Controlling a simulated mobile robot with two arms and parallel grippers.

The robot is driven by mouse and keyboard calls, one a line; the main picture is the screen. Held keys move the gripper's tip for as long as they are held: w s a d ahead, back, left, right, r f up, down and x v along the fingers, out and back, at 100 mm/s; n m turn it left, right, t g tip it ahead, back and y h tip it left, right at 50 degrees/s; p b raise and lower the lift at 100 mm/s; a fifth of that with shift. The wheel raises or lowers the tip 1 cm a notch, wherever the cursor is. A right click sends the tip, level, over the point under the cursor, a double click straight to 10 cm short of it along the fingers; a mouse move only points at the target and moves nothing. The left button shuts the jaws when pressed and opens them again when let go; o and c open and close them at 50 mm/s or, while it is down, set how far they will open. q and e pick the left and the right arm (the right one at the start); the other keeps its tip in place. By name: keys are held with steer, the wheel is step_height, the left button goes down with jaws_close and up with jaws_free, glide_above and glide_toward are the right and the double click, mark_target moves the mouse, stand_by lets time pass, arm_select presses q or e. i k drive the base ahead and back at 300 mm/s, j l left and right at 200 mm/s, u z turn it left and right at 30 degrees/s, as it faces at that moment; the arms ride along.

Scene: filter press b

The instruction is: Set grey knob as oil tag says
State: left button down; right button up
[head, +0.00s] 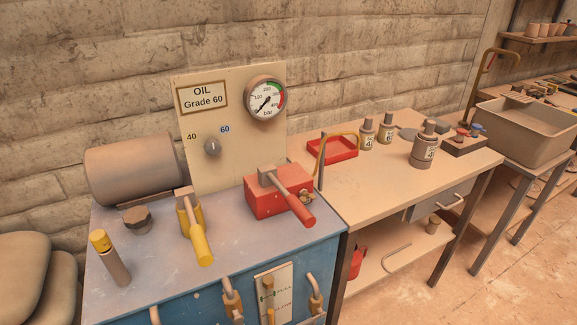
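The oil tag (202,97) is a framed plate at the upper left of the upright panel and reads "OIL Grade 60". The grey knob (213,147) sits on the panel below the tag. The knob's pointer is too small to read for certain. Neither of my grippers shows in the head view.
A round pressure gauge (265,100) is on the panel's right. In front stand a yellow-handled lever (201,243), a red block with a red-handled lever (296,204) and a yellow-topped cylinder (110,258). A tan motor (135,168) is left. A workbench (385,185) with bottles stands right.

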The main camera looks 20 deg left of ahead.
mark_target(213, 147)
steer(key=k+u, duration=0.1)
steer(key=u, duration=1.1)
